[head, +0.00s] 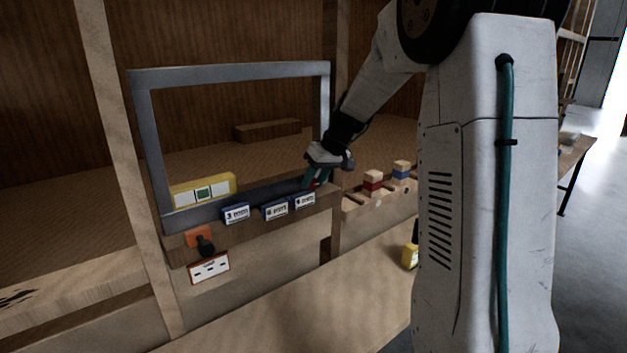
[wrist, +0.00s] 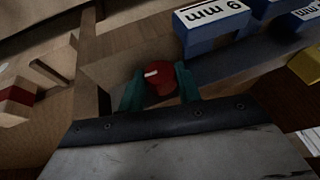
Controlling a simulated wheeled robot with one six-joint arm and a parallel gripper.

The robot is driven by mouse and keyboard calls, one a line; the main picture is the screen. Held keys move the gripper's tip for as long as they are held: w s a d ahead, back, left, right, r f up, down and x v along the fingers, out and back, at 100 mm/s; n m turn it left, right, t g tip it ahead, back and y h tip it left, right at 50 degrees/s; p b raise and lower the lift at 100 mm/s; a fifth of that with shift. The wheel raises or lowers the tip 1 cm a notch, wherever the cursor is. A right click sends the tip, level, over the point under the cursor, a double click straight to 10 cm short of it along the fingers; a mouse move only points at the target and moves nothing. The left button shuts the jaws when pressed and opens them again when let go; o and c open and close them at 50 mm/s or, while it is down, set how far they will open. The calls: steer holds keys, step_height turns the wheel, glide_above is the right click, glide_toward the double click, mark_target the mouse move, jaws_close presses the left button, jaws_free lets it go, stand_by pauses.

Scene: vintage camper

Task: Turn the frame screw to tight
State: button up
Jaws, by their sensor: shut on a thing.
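A grey metal frame (head: 228,72) stands upright on a wooden ledge in the head view. A round red screw head (wrist: 160,80) with a white pointer mark shows in the wrist view. My gripper (wrist: 160,88) has a teal finger on each side of it and is shut on it. In the head view my gripper (head: 315,178) is at the frame's lower right corner, with only a bit of red visible there. An orange plate with a black knob (head: 205,245) sits at the ledge's left end, above a white plate (head: 209,268) with dark marks.
Several blue blocks with white labels (head: 236,213) line the ledge close to my gripper; one shows in the wrist view (wrist: 212,18). A yellow level (head: 203,190) lies at the frame's lower left. Red-banded (head: 372,182) and blue-banded (head: 401,172) wooden blocks stand to the right.

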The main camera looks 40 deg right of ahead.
steer(key=shift+f+y, duration=0.1)
steer(key=shift+y, duration=0.4)
steer(key=o, duration=1)
steer(key=shift+c, duration=0.2)
steer(key=v, duration=0.8)
